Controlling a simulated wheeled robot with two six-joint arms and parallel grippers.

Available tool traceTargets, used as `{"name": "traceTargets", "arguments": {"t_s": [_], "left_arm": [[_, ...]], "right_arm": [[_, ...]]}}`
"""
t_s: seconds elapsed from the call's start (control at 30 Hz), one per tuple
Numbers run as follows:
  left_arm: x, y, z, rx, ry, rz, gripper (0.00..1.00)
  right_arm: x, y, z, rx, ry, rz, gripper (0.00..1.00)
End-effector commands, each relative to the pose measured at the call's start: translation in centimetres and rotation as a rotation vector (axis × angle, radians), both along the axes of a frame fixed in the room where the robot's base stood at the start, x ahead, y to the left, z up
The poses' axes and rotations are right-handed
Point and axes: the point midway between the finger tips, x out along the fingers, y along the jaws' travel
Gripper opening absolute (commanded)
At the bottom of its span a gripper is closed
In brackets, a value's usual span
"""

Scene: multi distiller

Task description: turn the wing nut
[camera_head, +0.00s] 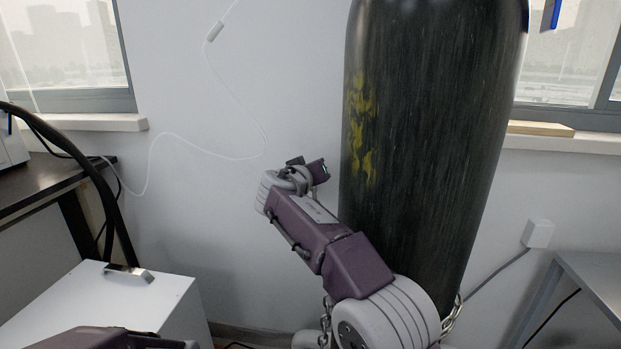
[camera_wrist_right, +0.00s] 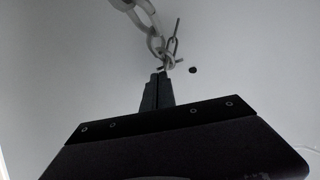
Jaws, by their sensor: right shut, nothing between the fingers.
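My right gripper (camera_wrist_right: 160,76) shows in the right wrist view with its two dark fingers shut together and nothing between them. Just beyond the tips, a small metal piece with short arms, apparently the wing nut (camera_wrist_right: 167,64), sits at the end of a chain (camera_wrist_right: 154,42) against the pale wall. The tips look close to it; I cannot tell whether they touch. In the head view, my right arm reaches up and left in front of the cylinder; its gripper and the nut are hidden there. My left gripper is out of view.
A tall dark gas cylinder (camera_head: 430,120) with yellow marks stands against the wall. Chain (camera_head: 452,318) shows at its lower right. A white cabinet (camera_head: 110,305) is at lower left, a dark desk (camera_head: 45,185) behind it. A metal table (camera_head: 595,280) is at right.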

Motion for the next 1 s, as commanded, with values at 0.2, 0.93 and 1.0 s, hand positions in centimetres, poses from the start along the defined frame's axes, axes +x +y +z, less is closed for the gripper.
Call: {"name": "traceTargets", "arguments": {"t_s": [0.2, 0.93, 1.0], "left_arm": [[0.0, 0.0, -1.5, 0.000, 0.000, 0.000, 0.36], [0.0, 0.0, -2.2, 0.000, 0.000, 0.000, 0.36], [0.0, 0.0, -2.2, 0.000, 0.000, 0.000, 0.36]], "right_arm": [[0.0, -0.3, -0.5, 0.103, -0.021, 0.000, 0.00], [-0.1, -0.5, -0.5, 0.096, -0.017, 0.000, 0.00], [0.0, -0.5, -0.5, 0.096, -0.018, -0.001, 0.00]]}}
